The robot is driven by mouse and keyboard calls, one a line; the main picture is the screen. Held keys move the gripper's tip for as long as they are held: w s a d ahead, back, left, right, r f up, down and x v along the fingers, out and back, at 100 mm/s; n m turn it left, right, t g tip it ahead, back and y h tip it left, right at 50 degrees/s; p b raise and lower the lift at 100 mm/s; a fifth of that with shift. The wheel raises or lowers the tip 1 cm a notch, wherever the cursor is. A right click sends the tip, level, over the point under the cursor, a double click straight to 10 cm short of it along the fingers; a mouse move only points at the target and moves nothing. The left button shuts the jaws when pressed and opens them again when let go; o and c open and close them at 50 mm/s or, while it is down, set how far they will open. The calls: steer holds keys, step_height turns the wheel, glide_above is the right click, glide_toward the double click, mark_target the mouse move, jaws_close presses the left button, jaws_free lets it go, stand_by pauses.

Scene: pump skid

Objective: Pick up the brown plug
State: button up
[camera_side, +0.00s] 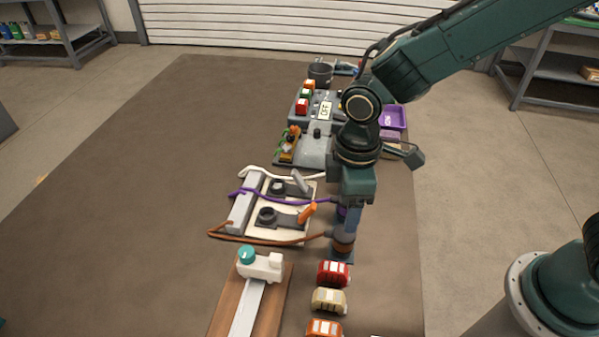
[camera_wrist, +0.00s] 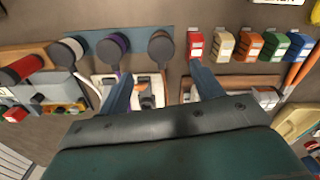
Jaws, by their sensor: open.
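The brown plug (camera_side: 343,243) stands upright on a narrow blue-grey strip (camera_side: 343,257), with its brown cable running left to the white socket panel (camera_side: 290,229). In the wrist view the brown plug (camera_wrist: 160,46) shows as a dark round cap with brown below it, last in a row. The purple plug (camera_wrist: 113,44) stands beside it; in the side view my gripper partly hides it. My gripper (camera_side: 351,220) points down above the plug row, its fingers overlapping the plugs in the picture. In the wrist view my gripper (camera_wrist: 160,85) is open and empty, its fingers spread either side of the brown plug's line.
Red (camera_side: 333,273), beige (camera_side: 329,299) and orange (camera_side: 324,328) blocks stand close on the near side. A wooden board with a white, teal-knobbed slider (camera_side: 260,263) lies left of them. Purple and white cables cross the panel. The mat's left side is clear.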

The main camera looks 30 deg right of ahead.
steer(key=shift+f, duration=2)
steer(key=shift+f, duration=0.15)
steer(key=shift+s+f, duration=0.15)
steer(key=shift+f, duration=2.3)
steer(key=c, duration=1.2)
steer(key=shift+r, duration=0.15)
step_height(320, 180, up, 20)
